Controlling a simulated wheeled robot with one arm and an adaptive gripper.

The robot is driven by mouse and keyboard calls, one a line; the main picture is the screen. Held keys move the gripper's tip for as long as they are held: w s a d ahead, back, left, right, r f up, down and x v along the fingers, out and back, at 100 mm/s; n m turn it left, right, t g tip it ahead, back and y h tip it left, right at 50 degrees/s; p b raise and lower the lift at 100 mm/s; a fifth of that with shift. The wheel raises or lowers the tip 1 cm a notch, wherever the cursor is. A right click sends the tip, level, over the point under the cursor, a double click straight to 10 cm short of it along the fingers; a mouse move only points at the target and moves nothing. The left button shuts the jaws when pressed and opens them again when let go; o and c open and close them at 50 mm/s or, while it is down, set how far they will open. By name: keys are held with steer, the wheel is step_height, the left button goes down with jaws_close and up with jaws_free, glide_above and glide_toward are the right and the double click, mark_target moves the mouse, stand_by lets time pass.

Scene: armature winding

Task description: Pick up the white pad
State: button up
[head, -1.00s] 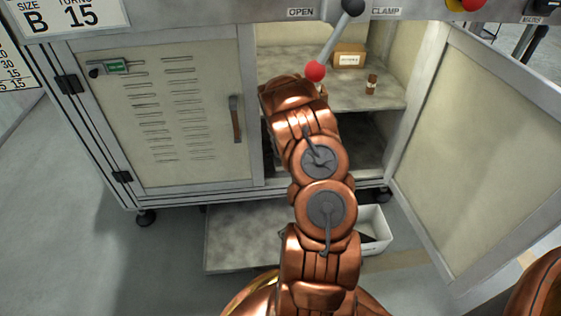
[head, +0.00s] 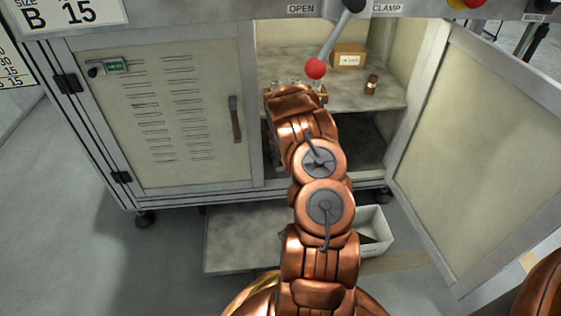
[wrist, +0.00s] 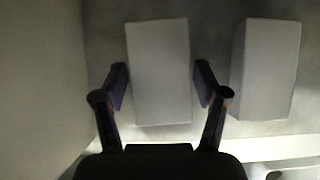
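In the wrist view, a pale, white-grey rectangular pad (wrist: 158,42) lies on a grey surface between the two fingers of my gripper (wrist: 160,82). The fingers are spread, one on each side of the pad, with a small gap visible at each side. A second pale block (wrist: 268,68) lies to the right, outside the right finger. The light is dim, so I cannot tell their exact colours apart. In the head view my arm reaches into the open cabinet and hides the gripper and both pale objects.
The cabinet shelf (head: 385,95) holds a cardboard box (head: 348,55) and a small brown bottle (head: 371,85). The open door (head: 480,150) bounds the right. A white bin (head: 376,230) stands below.

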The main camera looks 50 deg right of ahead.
steer(key=c, duration=0.5)
step_height(320, 180, up, 4)
steer(key=shift+f+p, duration=0.1)
steer(key=shift+p, duration=1.15)
steer(key=shift+s+a+f, duration=0.1)
steer(key=shift+s+a, duration=0.05)
steer(key=shift+s+a+b, duration=0.45)
steer(key=shift+s+a, duration=0.45)
steer(key=s+a+r+p, duration=0.1)
steer(key=s+a, duration=0.7)
steer(key=a, duration=0.2)
steer(key=shift+s+r+p, duration=0.2)
steer(key=shift+s+p, duration=0.05)
steer(key=shift+p, duration=0.1)
steer(key=o, duration=0.3)
steer(key=c, duration=0.4)
